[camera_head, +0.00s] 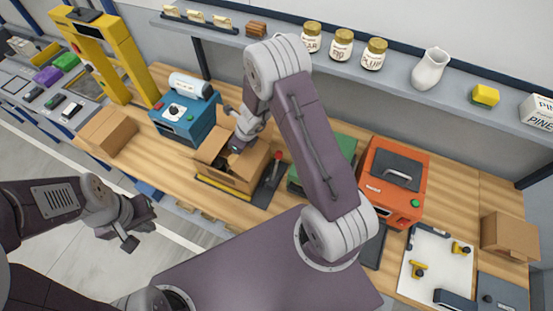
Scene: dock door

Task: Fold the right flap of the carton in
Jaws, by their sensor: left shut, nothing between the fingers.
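The brown carton (232,178) stands on the wooden bench, left of the middle of the view. A flap (211,144) on its left side stands up at a slant. My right gripper (238,146) is at the carton's top opening, reaching down from above and behind. Its fingers are small and partly hidden, so I cannot tell whether they are open or touching the carton. The right flap is hard to make out beside the gripper. My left gripper (139,222) is shut and empty, over the floor in front of the bench, apart from the carton.
A blue machine (186,118) with a white roll stands left of the carton, and a closed brown box (108,131) lies farther left. A red-handled lever (274,168) is close on the carton's right. An orange machine (392,183) stands farther right. A shelf (290,57) with jars runs behind.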

